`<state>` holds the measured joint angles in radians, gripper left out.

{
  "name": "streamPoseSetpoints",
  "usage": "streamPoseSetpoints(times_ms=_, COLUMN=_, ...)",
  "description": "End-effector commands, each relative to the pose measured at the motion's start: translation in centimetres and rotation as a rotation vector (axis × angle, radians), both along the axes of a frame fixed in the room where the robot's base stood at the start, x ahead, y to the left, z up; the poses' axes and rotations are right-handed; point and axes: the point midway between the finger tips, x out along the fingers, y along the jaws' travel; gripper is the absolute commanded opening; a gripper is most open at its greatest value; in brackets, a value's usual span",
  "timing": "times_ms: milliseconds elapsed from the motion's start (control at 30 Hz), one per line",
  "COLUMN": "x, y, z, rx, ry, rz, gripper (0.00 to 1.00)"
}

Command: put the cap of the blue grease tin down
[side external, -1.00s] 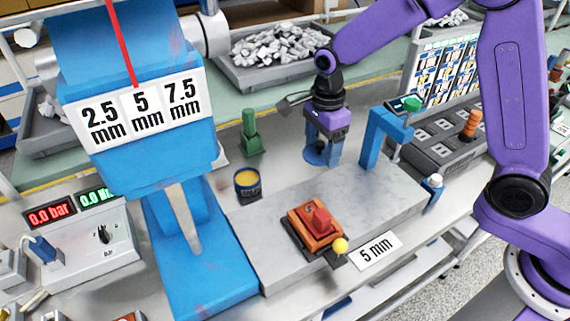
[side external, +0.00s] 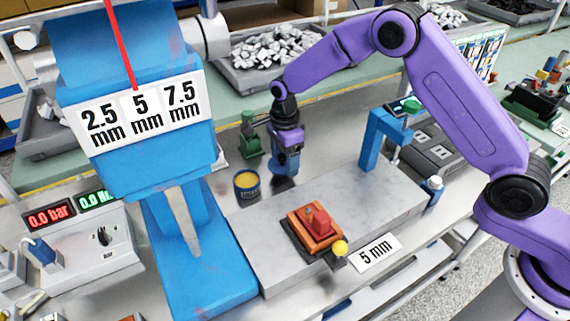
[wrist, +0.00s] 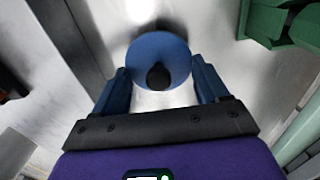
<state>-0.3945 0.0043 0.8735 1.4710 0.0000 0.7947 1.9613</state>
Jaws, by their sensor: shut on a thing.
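The blue grease tin (side external: 247,187) stands open on the bench, its yellow grease showing at the top. My gripper (side external: 286,163) is just right of the tin, behind the grey stone slab. It is shut on the round blue cap (wrist: 160,50), which has a black knob in its middle. In the wrist view the cap sits between the two blue fingers. In the side view the cap is hard to tell from the blue fingers, and I cannot tell whether it touches the bench.
A green object (side external: 250,140) stands close behind my gripper and also shows in the wrist view (wrist: 285,22). The stone slab (side external: 350,200) carries a red and orange breaker (side external: 313,228). A blue bracket (side external: 375,140) stands at the slab's right. Bare metal bench lies around the gripper.

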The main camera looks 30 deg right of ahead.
Motion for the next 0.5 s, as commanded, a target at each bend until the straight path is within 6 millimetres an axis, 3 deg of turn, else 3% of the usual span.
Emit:
streamPoseSetpoints(times_ms=167, x=-0.1, y=-0.1, z=-2.4, rx=-0.001, ry=0.003, rz=0.0, gripper=0.45)
streamPoseSetpoints(times_ms=500, x=-0.1, y=0.0, z=-2.6, rx=-0.001, ry=0.002, rz=0.0, gripper=0.45)
